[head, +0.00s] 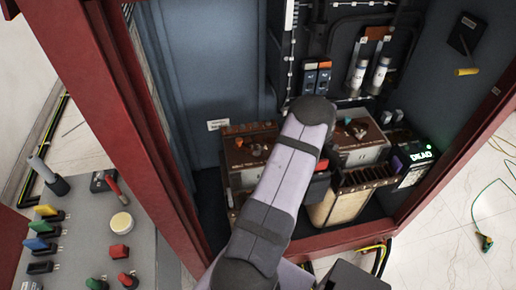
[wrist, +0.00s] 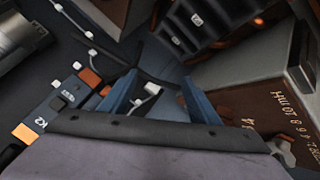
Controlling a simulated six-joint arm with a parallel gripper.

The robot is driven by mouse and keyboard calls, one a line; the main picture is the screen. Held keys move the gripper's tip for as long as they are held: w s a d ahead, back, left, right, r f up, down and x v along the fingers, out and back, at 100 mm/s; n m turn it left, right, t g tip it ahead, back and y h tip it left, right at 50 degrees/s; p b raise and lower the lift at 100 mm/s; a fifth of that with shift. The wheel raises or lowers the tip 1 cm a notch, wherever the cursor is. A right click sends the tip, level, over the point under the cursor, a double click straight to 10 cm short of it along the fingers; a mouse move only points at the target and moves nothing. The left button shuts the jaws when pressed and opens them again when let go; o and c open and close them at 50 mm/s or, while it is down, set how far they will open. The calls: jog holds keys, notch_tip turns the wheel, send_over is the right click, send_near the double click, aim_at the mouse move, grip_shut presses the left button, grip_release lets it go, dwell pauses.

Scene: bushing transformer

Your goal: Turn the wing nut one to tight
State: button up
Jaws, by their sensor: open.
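No part can be clearly identified as wing nut one. In the head view, small fittings (head: 258,151) sit on top of the left brown box (head: 238,158), and others (head: 359,131) on the right one; they are too small to tell apart. In the wrist view, the two blue fingers of my gripper (wrist: 160,94) stand apart. A small whitish piece (wrist: 152,88) shows in the gap between them; I cannot tell whether it lies at finger depth or behind. Nothing is visibly gripped. In the head view, my arm hides the gripper and part of the boxes.
The boxes stand inside a cabinet with a red frame (head: 135,120). Breaker modules (head: 316,78) and two pale cylinders (head: 379,72) are on its back wall. In the wrist view, a brown-faced box (wrist: 275,115) is close at right. A panel of knobs (head: 105,235) stands outside.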

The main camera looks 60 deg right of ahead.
aim_at(259, 150)
jog(key=a+t+y, duration=0.1)
jog(key=a, duration=0.2)
jog(key=w+a+t+y, duration=0.1)
jog(key=a+t, duration=0.1)
jog(key=a, duration=0.2)
jog(key=w+a+r+t, duration=0.1)
jog(key=a, duration=0.3)
jog(key=shift+w+t+y, duration=0.2)
jog(key=shift+t+y, duration=0.1)
jog(key=shift+y, duration=0.1)
jog(key=a+t+y+b, duration=0.1)
jog(key=a+t+y, duration=0.15)
jog(key=a, duration=0.65)
jog(key=shift+h, duration=0.45)
jog(key=shift+r+p+x, duration=0.2)
jog(key=shift+p+x, duration=0.85)
jog(key=shift+x, duration=2.9)
jog(key=shift+w, duration=0.1)
jog(key=shift+c, duration=0.7)
jog(key=c, duration=0.9)
